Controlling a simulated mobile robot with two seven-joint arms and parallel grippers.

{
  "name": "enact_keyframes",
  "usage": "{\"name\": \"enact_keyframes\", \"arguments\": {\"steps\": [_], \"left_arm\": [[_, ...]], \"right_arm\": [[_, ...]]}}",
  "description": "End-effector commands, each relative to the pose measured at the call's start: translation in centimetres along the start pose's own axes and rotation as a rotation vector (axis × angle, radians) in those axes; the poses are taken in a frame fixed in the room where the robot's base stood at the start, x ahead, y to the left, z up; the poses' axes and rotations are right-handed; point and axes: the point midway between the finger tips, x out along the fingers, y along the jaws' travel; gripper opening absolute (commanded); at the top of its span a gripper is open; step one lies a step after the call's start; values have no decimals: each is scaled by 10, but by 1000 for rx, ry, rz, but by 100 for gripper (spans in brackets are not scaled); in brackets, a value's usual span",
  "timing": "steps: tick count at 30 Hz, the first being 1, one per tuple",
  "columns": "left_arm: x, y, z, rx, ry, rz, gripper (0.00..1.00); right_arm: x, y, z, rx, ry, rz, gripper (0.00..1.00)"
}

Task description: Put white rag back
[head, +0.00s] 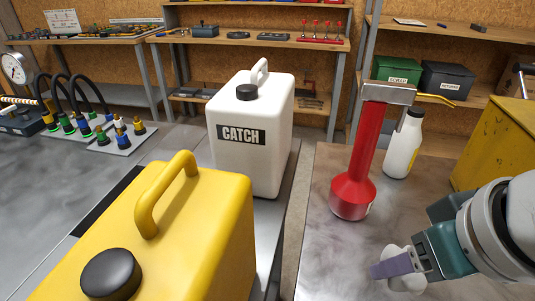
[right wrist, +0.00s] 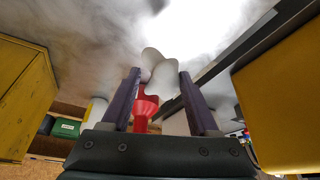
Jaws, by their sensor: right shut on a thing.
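A white rag (head: 408,284) is bunched in my right gripper (head: 388,268), low over the right-hand bench. In the right wrist view, the white rag (right wrist: 152,56) sits between the two purple fingers of the right gripper (right wrist: 160,76), which are shut on it. I cannot tell whether the rag's lower part touches the bench. My left gripper is not in view.
A red pump with a metal head (head: 366,150) and a white bottle (head: 404,145) stand on the right-hand bench (head: 325,260). A yellow cabinet (head: 500,145) is at right. A yellow can (head: 190,235) and a white CATCH can (head: 265,160) stand at left.

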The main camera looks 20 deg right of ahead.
Motion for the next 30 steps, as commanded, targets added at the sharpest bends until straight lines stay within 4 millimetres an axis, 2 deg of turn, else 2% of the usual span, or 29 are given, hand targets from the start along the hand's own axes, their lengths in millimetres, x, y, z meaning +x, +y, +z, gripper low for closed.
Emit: {"name": "enact_keyframes", "arguments": {"steps": [6,10,19,25,30], "left_arm": [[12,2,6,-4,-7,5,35],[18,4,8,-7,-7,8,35],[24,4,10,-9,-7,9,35],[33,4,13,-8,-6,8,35],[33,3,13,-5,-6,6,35]], "right_arm": [[46,0,-38,5,3,1,9],[69,-1,-57,3,3,-1,9],[91,-2,-76,0,1,-2,9],[115,-2,-90,1,0,-2,9],[120,-1,-93,-2,2,-3,9]]}}
